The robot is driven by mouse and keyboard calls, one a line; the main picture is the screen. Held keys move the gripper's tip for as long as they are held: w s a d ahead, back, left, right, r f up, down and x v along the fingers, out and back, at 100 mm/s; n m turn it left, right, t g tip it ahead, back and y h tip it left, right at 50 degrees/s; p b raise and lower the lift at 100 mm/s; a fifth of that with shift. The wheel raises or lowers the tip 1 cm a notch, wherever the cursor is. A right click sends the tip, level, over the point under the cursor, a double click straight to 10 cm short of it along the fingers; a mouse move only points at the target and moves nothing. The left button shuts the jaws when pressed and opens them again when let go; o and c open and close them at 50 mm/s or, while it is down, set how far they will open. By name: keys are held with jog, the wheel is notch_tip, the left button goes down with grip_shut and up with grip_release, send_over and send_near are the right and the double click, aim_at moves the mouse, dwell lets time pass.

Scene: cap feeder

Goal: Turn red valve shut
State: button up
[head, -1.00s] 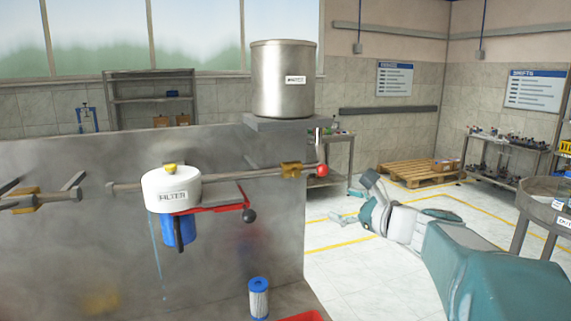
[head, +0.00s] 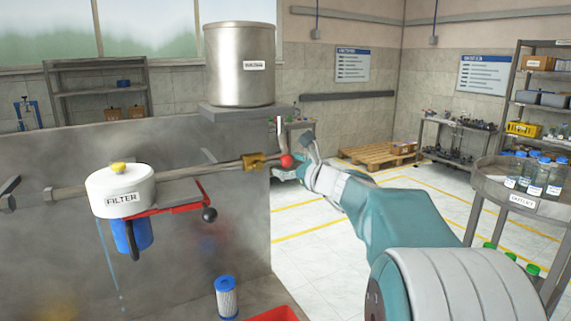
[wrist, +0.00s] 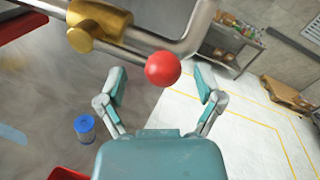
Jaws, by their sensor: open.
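The red ball-shaped knob (head: 287,161) of the valve sits at the right end of the pipe, next to its brass body (head: 254,160). In the wrist view the red knob (wrist: 163,69) lies ahead of my gripper (wrist: 161,90), centred between its two spread fingers. The brass body (wrist: 99,22) and grey pipe show above and left of it. My gripper (head: 295,165) is open and empty, close to the knob in the head view. I cannot tell whether a finger touches the knob.
A steel tank (head: 240,65) stands on a shelf above the valve. A blue-capped cartridge (head: 226,298) and a red tray (head: 272,314) are below. A round bottle table (head: 493,181) stands at right.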

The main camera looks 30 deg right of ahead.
jog(key=shift+w+a, duration=0.1)
jog(key=shift+w, duration=0.35)
grip_shut()
